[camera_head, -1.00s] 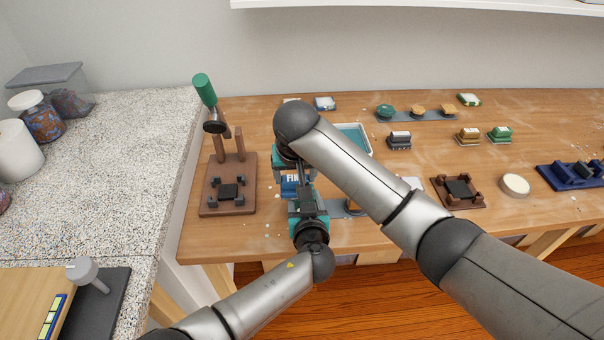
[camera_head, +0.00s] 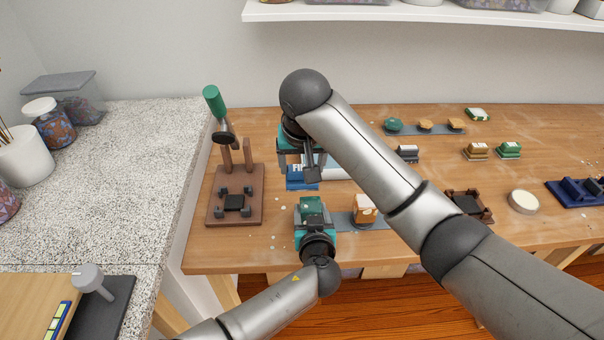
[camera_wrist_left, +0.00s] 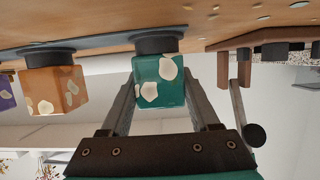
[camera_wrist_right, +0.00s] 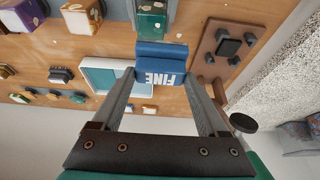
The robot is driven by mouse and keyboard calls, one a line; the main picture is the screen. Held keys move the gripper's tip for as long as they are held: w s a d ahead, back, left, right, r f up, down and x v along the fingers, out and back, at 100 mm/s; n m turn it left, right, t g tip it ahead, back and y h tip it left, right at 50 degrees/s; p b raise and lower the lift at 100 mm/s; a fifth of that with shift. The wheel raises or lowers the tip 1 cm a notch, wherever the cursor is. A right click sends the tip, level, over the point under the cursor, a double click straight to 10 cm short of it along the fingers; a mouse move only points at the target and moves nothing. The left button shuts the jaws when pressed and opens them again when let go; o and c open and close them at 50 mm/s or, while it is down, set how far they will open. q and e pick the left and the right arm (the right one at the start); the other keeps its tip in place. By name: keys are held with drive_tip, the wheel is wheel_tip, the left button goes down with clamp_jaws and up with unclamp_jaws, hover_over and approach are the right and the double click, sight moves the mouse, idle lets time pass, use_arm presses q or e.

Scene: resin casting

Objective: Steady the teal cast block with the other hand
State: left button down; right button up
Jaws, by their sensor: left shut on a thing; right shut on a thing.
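The teal cast block (camera_head: 312,205) has pale patches and sits on a dark round stand in the left wrist view (camera_wrist_left: 160,82). My left gripper (camera_head: 313,213) is shut on it from the front, with one finger on either side. My right gripper (camera_head: 298,172) is shut on a blue sanding block (camera_head: 300,184) marked FINE, behind the teal block. In the right wrist view, the blue block (camera_wrist_right: 162,66) is between the fingers and the teal block (camera_wrist_right: 151,24) lies beyond it, apart from it.
An orange block (camera_head: 365,208) stands close to the right of the teal block on a grey strip (camera_head: 345,220). A brown clamp fixture (camera_head: 235,212) with a green-handled tool stands to the left. A white-rimmed tray (camera_wrist_right: 90,70) lies beside the blue block.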

drive_tip(key=shift+r, duration=0.6)
drive_tip(key=shift+a, duration=0.1)
drive_tip(key=a+r, duration=0.4)
drive_tip(key=a, duration=0.3)
drive_tip(key=shift+s+a, duration=0.25)
drive_tip(key=shift+a, duration=0.15)
use_arm(q)
drive_tip(key=shift+c, duration=0.2)
unclamp_jaws()
drive_tip(key=v, duration=1.2)
